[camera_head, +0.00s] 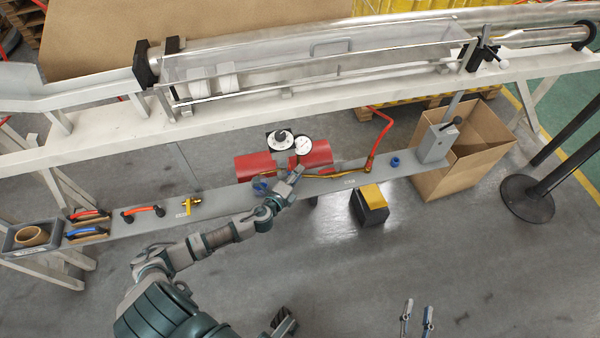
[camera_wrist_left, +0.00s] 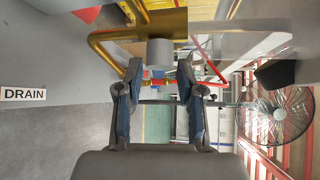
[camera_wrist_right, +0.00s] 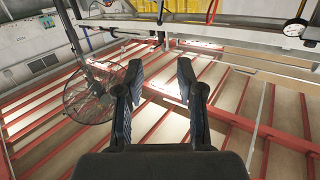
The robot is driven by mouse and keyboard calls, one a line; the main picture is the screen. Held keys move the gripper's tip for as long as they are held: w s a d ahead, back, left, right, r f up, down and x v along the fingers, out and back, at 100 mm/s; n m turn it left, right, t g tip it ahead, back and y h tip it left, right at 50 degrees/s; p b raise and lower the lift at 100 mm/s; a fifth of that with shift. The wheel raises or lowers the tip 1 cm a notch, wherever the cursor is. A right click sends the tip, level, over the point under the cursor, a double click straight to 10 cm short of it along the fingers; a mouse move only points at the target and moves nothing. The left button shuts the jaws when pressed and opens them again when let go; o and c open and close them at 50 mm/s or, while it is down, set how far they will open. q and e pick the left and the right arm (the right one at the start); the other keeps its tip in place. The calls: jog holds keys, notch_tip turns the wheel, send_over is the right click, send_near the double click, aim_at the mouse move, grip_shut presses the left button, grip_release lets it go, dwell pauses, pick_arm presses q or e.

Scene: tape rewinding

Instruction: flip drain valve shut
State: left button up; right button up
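The drain valve's small red handle (camera_wrist_left: 158,82) shows in the left wrist view, below a grey cylinder (camera_wrist_left: 160,52) and beside a brass pipe (camera_wrist_left: 105,42). A DRAIN label (camera_wrist_left: 23,93) is on the grey surface at left. My left gripper (camera_wrist_left: 158,75) is open, its fingertips apart on either side of the red handle. I cannot tell whether they touch it. In the head view, my left gripper (camera_head: 296,172) is at the front of the red tank (camera_head: 254,165) and hides the valve. My right gripper (camera_wrist_right: 160,75) is open and empty, away from the bench.
A grey shelf (camera_head: 225,202) carries orange-handled tools (camera_head: 143,211), a yellow brass fitting (camera_head: 190,204) and a grey lever box (camera_head: 435,143). A gauge (camera_head: 303,146) stands by the tank. A cardboard box (camera_head: 470,165) and a yellow-topped black block (camera_head: 371,203) are to the right.

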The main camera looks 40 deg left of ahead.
pick_arm(q)
jog(key=shift+w+a+f, duration=0.15)
jog(key=shift+w+a, duration=0.1)
jog(key=shift+w, duration=0.1)
jog(key=shift+w+a+f, duration=0.1)
jog(key=shift+a+f, duration=0.05)
jog(key=shift+a, duration=0.35)
jog(key=shift+d, duration=0.3)
jog(key=c, duration=0.5)
jog(key=shift+d, duration=0.15)
grip_shut()
jog(key=shift+d, duration=0.15)
pick_arm(e)
jog(key=shift+w+a+r+t, duration=0.1)
jog(key=shift+a+r+t, duration=0.15)
jog(key=shift+a+t, duration=0.1)
